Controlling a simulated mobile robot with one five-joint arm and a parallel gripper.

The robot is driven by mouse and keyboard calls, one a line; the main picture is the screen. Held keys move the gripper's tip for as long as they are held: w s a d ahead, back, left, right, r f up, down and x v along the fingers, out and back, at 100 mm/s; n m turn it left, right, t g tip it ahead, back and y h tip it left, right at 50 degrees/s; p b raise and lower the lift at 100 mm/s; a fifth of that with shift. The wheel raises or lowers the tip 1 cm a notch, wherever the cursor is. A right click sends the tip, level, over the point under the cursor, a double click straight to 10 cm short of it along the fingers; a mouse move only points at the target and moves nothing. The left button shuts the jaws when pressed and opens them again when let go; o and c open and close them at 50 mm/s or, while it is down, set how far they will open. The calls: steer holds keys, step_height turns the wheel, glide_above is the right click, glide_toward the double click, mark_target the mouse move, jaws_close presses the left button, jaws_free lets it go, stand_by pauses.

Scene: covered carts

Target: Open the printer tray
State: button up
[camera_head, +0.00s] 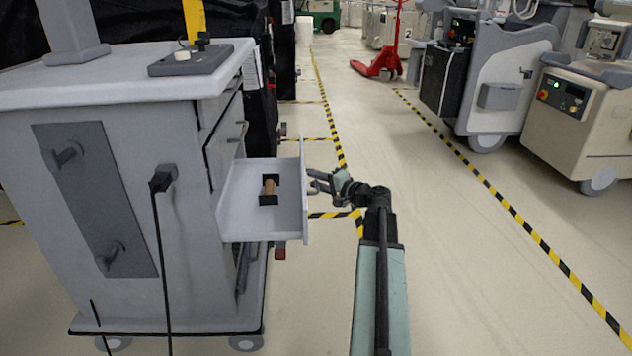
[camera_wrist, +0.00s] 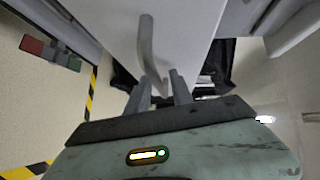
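The printer tray (camera_head: 262,219) is a white drawer on the right side of a grey cart (camera_head: 150,215) in the head view. It stands pulled out, its inside visible. My gripper (camera_head: 313,183) is just outside the tray's front panel (camera_head: 304,203). In the wrist view a curved grey handle (camera_wrist: 145,40) on the tray's front reaches down toward my gripper (camera_wrist: 160,77). The two fingers are apart, with the lower handle end beside or between them. Whether they touch the handle is not clear.
A brown roll (camera_head: 269,187) sits in a black holder inside the tray. A closed drawer (camera_head: 225,137) is above it. A black cable hangs on the cart's side. Open floor with yellow-black tape (camera_head: 520,223) lies right; beige machines (camera_head: 584,118) stand beyond it.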

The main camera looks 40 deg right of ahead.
steer(key=shift+a, duration=0.15)
steer(key=p+v, duration=0.1)
steer(key=v, duration=0.7)
stand_by(0.4)
